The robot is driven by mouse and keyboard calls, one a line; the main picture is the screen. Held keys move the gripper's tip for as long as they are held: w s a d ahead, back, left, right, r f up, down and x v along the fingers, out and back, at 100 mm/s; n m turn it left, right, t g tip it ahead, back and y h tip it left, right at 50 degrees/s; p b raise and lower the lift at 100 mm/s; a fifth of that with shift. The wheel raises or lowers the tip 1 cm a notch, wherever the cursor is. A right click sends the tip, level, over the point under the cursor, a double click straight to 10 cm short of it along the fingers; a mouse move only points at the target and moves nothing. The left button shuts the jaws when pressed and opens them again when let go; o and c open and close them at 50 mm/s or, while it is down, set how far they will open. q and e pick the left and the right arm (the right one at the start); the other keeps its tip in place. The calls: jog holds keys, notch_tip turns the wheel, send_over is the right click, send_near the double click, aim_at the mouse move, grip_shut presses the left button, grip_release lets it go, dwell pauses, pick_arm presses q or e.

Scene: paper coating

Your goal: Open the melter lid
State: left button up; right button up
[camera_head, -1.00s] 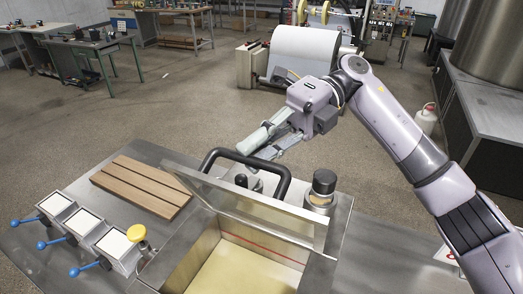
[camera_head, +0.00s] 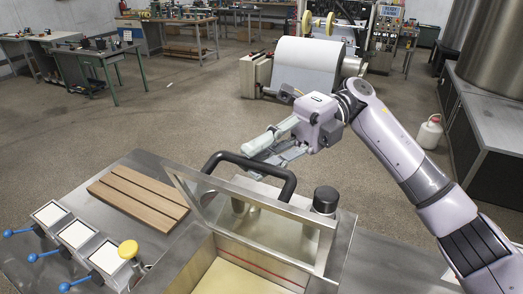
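The melter (camera_head: 246,258) is a steel box at the bottom centre with a pale yellowish inside. Its lid (camera_head: 262,213), a metal frame with a see-through pane, stands raised and tilted over the back edge of the opening. A black bar handle (camera_head: 240,159) arches at the lid's far side. My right gripper (camera_head: 256,154) is just behind and above the handle. Its fingers look apart with nothing between them, and they point down to the left. Whether a finger touches the handle cannot be told. My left gripper is not in view.
A slatted wooden board (camera_head: 139,198) lies left of the melter. A paper roll machine (camera_head: 308,68) stands further back.

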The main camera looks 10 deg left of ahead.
jog(key=shift+o, duration=1.2)
jog(key=shift+d, duration=0.1)
jog(key=f+v, duration=0.1)
jog(key=v, duration=1.1)
jog(key=shift+r, duration=0.45)
